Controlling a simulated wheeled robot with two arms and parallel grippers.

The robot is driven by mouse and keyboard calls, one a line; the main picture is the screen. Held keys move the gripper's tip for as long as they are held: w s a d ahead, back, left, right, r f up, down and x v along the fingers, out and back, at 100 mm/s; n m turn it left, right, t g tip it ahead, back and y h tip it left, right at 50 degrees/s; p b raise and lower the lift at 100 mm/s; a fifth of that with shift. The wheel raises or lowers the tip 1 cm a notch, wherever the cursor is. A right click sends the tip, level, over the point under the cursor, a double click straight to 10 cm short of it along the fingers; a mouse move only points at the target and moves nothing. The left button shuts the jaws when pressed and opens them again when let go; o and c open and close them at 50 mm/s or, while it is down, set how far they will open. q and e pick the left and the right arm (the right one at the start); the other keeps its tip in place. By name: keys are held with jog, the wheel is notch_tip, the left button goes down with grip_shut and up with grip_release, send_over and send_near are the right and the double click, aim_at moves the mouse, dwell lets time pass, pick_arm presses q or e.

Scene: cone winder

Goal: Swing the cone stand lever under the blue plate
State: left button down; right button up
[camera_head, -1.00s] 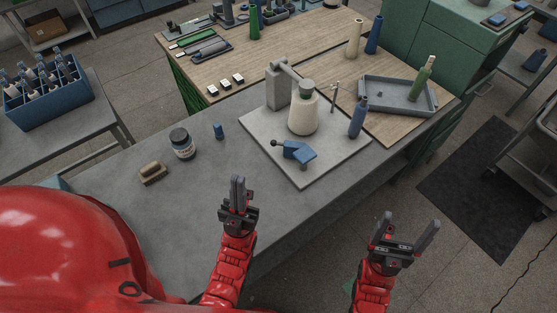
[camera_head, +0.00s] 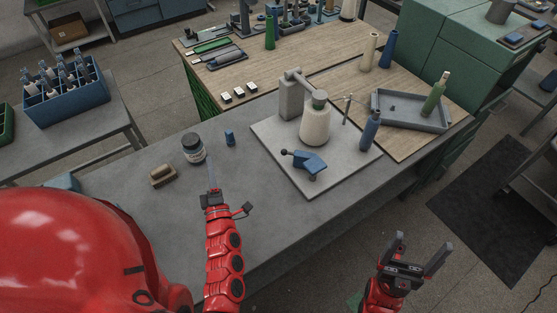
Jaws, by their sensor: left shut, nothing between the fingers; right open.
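The cone winder stands on a pale base plate (camera_head: 270,127), with a grey post (camera_head: 291,98) and a cream cone (camera_head: 315,124) under its top arm. In front of the cone is a blue plate (camera_head: 308,161). A short lever with a black ball knob (camera_head: 284,152) sticks out at the plate's left side; where it joins is too small to tell. My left gripper (camera_head: 212,178) is shut and empty over the grey bench, left of the base plate and apart from the lever. My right gripper (camera_head: 418,256) is open and empty, in front of the bench at lower right.
A dark-lidded jar (camera_head: 193,149), a small blue cylinder (camera_head: 230,137) and a brown block (camera_head: 163,176) are near my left gripper. A blue bottle-shaped cone (camera_head: 370,131) stands at the base plate's right edge.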

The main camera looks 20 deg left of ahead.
pick_arm(q)
jog(key=d+f+n+h, duration=0.1)
jog(key=f+n+h, duration=0.1)
jog(key=f, duration=0.1)
jog(key=w+d+f+n+g+h, duration=0.1)
jog(key=d+f+n+h, duration=0.1)
jog(key=f+n, duration=0.1)
jog(key=w+d+f+n+g+h, duration=0.1)
jog(key=d+f+n+h, duration=0.1)
jog(key=f+h, duration=0.1)
jog(key=shift+f+n, duration=0.4)
jog(key=d+r+n+h, duration=0.2)
jog(key=d+n+h, duration=0.1)
jog(key=d+h, duration=0.4)
jog(key=p, duration=0.1)
send_near(282, 154)
jog(key=d, duration=0.1)
jog(key=shift+y, duration=0.5)
jog(key=shift+x, duration=3.4)
jog(key=shift+w+a+b, duration=0.1)
jog(key=shift+a+b, duration=0.2)
